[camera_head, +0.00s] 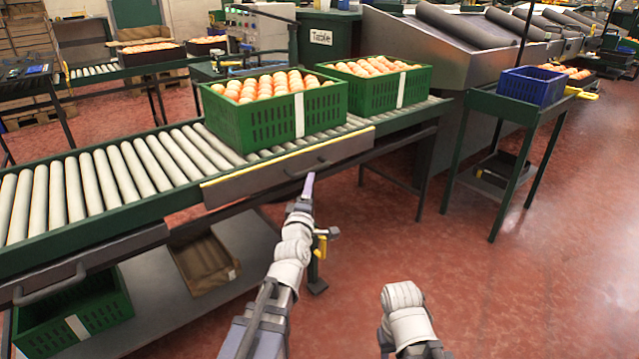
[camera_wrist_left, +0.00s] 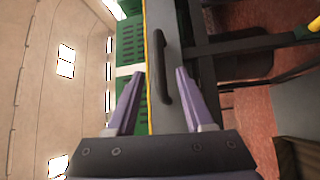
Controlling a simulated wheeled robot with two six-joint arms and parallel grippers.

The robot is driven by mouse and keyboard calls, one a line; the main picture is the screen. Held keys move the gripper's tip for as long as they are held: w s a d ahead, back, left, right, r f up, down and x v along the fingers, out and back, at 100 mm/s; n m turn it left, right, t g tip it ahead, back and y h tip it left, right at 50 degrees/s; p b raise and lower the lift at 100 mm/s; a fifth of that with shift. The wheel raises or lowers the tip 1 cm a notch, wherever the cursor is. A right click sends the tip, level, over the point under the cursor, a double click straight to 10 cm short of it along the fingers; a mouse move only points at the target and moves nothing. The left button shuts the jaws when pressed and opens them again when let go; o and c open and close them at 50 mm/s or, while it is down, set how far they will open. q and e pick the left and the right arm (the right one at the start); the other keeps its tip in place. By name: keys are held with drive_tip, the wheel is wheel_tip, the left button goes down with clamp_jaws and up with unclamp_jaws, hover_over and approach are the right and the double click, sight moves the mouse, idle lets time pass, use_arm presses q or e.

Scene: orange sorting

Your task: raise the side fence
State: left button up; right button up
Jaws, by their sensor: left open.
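The side fence (camera_head: 245,182) is a grey panel with a yellow top edge, along the near side of the roller conveyor in front of the green crate of oranges. It also shows in the left wrist view (camera_wrist_left: 185,112). Its dark bar handle (camera_head: 306,170) is on its outer face. My left gripper (camera_head: 309,184) is at the handle. In the left wrist view, the two purple fingers are apart, with the handle (camera_wrist_left: 160,65) showing between their tips; contact cannot be told. My right arm shows at the lower middle, but its gripper is not visible.
Two green crates of oranges (camera_head: 299,112) (camera_head: 400,94) stand on the conveyor rollers (camera_head: 100,178). A second grey panel with a handle (camera_head: 110,250) is lower left. A green crate (camera_head: 75,316) and brown box (camera_head: 206,263) sit below. Red floor is clear at right.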

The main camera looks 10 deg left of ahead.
sight(313, 170)
use_arm(q)
drive_tip(key=w, duration=0.5)
drive_tip(key=w+a+r+p, duration=0.1)
drive_tip(key=w, duration=0.1)
drive_tip(key=shift+w, duration=0.4)
clamp_jaws()
idle(1.3)
